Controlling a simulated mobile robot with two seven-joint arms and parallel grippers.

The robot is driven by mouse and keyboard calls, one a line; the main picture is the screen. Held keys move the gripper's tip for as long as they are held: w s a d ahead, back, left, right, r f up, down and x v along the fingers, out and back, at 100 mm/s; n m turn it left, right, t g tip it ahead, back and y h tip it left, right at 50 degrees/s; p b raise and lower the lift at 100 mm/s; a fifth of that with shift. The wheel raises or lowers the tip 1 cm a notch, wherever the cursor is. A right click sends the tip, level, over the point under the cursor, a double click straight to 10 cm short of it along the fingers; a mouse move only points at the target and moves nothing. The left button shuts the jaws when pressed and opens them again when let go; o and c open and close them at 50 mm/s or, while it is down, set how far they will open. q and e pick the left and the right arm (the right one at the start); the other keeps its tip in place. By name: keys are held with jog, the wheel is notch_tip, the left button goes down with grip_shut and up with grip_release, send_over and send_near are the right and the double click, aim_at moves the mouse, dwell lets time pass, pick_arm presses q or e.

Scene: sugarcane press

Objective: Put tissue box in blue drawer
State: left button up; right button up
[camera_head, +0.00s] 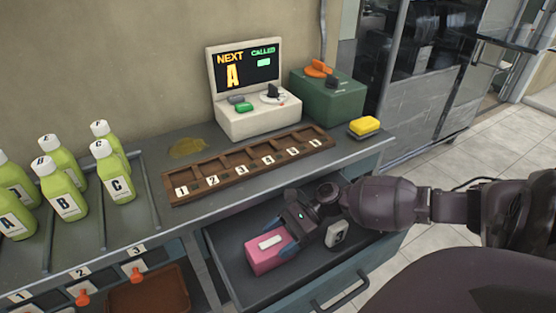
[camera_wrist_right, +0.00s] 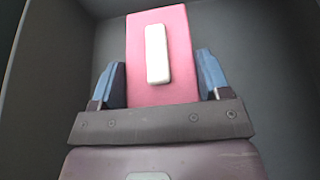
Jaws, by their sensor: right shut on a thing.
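The tissue box is pink with a white slot on top (camera_head: 265,257). In the head view it is inside the open blue drawer (camera_head: 355,271), near its left side. My right gripper (camera_head: 277,245) reaches down into the drawer and is shut on the tissue box. In the right wrist view the tissue box (camera_wrist_right: 179,80) is between the two blue fingers (camera_wrist_right: 166,80), with the dark drawer interior around it. I cannot tell whether the box's underside touches the drawer floor. My left gripper is not in view.
A small white object (camera_head: 337,234) lies in the drawer, right of my gripper. Above are a wooden numbered rack (camera_head: 250,166), a display machine (camera_head: 258,120), a green box (camera_head: 328,98) and a yellow sponge-like block (camera_head: 364,126). Green bottles (camera_head: 60,188) stand at left.

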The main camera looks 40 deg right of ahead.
jog(key=shift+f, duration=0.1)
jog(key=o, duration=0.9)
jog(key=shift+o, duration=0.3)
jog(key=shift+d+r, duration=0.25)
jog(key=p+v, duration=0.1)
jog(key=v, duration=1)
jog(key=shift+d, duration=0.3)
